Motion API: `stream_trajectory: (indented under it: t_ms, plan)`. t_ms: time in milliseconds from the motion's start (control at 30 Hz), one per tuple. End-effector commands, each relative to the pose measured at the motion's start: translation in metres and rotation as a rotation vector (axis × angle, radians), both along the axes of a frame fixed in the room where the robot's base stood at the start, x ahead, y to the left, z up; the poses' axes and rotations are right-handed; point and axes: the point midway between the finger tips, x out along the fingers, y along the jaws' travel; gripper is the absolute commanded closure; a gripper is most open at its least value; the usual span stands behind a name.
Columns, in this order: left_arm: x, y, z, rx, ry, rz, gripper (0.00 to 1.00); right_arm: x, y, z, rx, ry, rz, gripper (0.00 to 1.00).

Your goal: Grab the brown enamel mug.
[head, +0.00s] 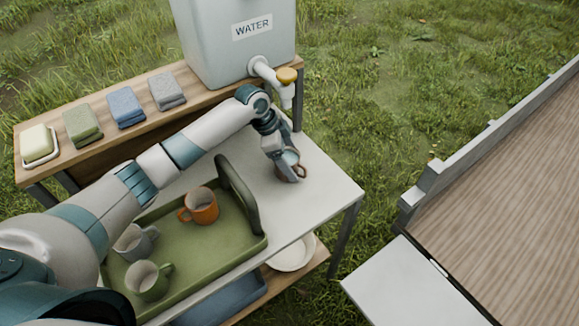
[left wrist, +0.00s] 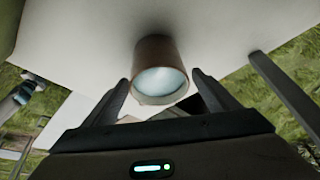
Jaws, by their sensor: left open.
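The brown enamel mug (head: 299,172) stands on the white tabletop (head: 325,185) below the water tank's tap; my gripper partly hides it. In the left wrist view the brown mug (left wrist: 155,49) shows its rim and pale bluish inside, ahead of and between the finger ends. My left gripper (head: 282,165) is over the mug in the head view. In the left wrist view my left gripper (left wrist: 159,80) is open, one finger on each side of the mug, with gaps visible. I cannot tell how deep the fingers reach around it. My right gripper is not in view.
The water tank (head: 235,45) stands on a wooden shelf with folded cloths and soap. A plate (head: 293,256) is on the lower shelf.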

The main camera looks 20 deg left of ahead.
Motion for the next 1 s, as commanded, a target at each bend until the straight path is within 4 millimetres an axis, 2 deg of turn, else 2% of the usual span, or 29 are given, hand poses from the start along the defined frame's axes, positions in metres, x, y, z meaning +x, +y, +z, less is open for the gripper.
stream_trajectory:
  t_ms: [33, 267, 1000]
  plan:
    - [0.0001, 0.0001, 0.0002, 0.000, 0.000, 0.000, 0.19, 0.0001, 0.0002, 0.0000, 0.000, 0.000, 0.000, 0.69]
    - [0.0001, 0.0001, 0.0004, 0.000, 0.000, 0.000, 0.74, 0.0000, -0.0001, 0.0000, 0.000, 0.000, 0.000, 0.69]
    - [0.0012, -0.0002, 0.0073, -0.002, -0.003, 0.001, 0.76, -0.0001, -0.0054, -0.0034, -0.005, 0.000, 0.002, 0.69]
